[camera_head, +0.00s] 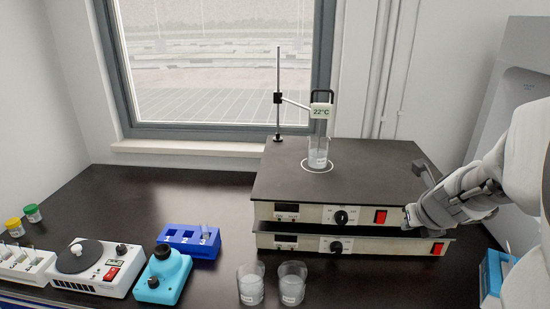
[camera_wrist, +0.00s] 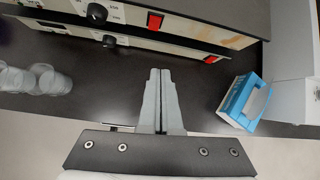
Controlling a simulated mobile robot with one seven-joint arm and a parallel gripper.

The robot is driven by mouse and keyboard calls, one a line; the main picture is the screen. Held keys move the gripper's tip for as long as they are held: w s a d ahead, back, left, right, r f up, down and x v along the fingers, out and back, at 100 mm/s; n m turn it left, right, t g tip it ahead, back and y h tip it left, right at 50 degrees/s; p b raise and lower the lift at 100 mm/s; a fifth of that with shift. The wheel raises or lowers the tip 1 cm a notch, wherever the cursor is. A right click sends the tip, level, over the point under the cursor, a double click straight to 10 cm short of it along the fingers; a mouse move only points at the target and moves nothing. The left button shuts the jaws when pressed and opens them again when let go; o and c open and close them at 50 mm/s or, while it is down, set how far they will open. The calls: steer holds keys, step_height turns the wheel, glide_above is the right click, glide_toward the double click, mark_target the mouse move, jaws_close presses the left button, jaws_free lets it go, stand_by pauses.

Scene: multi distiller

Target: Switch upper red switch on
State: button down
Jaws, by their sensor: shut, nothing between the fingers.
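Two hot plates are stacked. The upper plate (camera_head: 300,207) carries the upper red switch (camera_head: 380,216) at the right of its front, beside a black knob (camera_head: 341,217). The lower plate (camera_head: 300,243) has its own red switch (camera_head: 437,248), further right. In the wrist view the upper red switch (camera_wrist: 155,21) and the lower red switch (camera_wrist: 210,59) lie beyond my fingertips. My gripper (camera_wrist: 160,72) is shut and empty, its fingers apart from both switches in that view. In the head view my gripper (camera_head: 408,217) is just right of the upper switch; its tips are hard to make out.
A beaker (camera_head: 318,155) with a thermometer stand sits on the upper plate. Two beakers (camera_head: 250,285) stand in front, left of my arm. A blue box (camera_head: 493,275) is at the right; it also shows in the wrist view (camera_wrist: 240,100). Other lab devices occupy the left.

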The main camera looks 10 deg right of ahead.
steer(key=s+d+f+n+g+h+p, duration=0.15)
steer(key=d+n+p, duration=0.25)
steer(key=n+p, duration=0.4)
steer(key=a+n+p, duration=0.1)
steer(key=n, duration=0.2)
steer(key=a+n+t+y, duration=0.1)
steer(key=a+n, duration=0.1)
steer(key=n, duration=0.1)
steer(key=w+a+n+t+y+p, duration=0.1)
steer(key=a+n, duration=0.1)
steer(key=shift+w+a+r+n+t+p, duration=0.1)
steer(key=shift+a+r+n+t+p, duration=0.05)
steer(key=shift+r+n+t+p, duration=0.2)
steer(key=shift+f, duration=0.15)
steer(key=b, duration=0.7)
glide_toward(381, 219)
steer(key=shift+s+f+x, duration=0.15)
steer(key=shift+x, duration=1.05)
steer(key=shift+s+f+x, duration=0.2)
steer(key=shift+x, duration=0.95)
steer(key=shift+s+f+x, duration=0.15)
steer(key=shift+x, duration=1.05)
